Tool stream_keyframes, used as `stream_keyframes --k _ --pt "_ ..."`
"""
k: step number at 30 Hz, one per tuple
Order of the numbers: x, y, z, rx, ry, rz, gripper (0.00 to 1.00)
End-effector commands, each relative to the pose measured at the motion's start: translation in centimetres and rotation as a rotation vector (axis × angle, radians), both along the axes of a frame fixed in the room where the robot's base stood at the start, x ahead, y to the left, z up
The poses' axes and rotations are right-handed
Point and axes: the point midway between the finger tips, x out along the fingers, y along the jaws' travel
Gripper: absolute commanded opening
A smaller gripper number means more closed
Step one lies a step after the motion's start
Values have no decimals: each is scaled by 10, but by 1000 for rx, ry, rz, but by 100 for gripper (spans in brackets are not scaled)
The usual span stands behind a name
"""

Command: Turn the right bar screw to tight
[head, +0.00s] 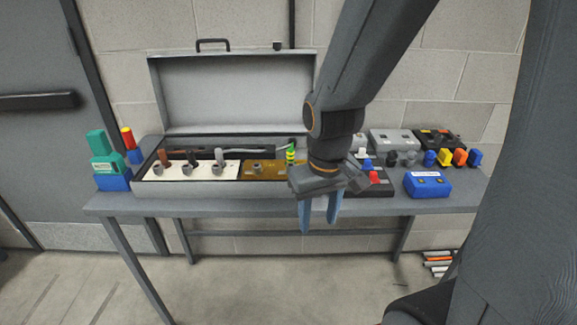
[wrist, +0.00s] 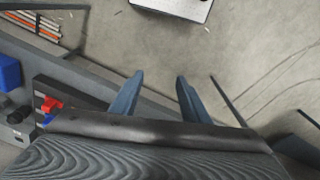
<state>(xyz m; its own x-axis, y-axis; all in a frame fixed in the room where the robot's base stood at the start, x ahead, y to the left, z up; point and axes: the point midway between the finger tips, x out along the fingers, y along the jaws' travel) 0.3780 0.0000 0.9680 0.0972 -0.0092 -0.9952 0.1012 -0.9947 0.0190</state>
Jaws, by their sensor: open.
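An open grey case (head: 210,189) stands on the table, with its lid raised at the back. A white panel (head: 205,176) in it carries three short round metal fittings, the right one (head: 221,167) near the panel's right end. Which of these is the right bar screw, and how tight it is, I cannot tell. A brown panel (head: 246,174) with another metal fitting (head: 258,169) lies to the right. My gripper (head: 319,222) is open and empty, pointing down in front of the table's front edge, right of these fittings. In the wrist view my gripper (wrist: 160,78) has bare floor between its fingers.
My arm hides part of the case's right side. A dark panel with a red knob (head: 373,177), a blue box (head: 427,184) and several coloured plugs stand at right. Green and blue blocks (head: 106,160) stand at left. Floor before the table is clear.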

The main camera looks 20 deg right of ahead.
Motion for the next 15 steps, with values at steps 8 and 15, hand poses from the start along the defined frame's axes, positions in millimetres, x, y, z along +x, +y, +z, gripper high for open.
stream_keyframes --k 8,15 --pt "67 1 21 -165 2 741 42" --pt "136 8 40 -358 60 1489 42"
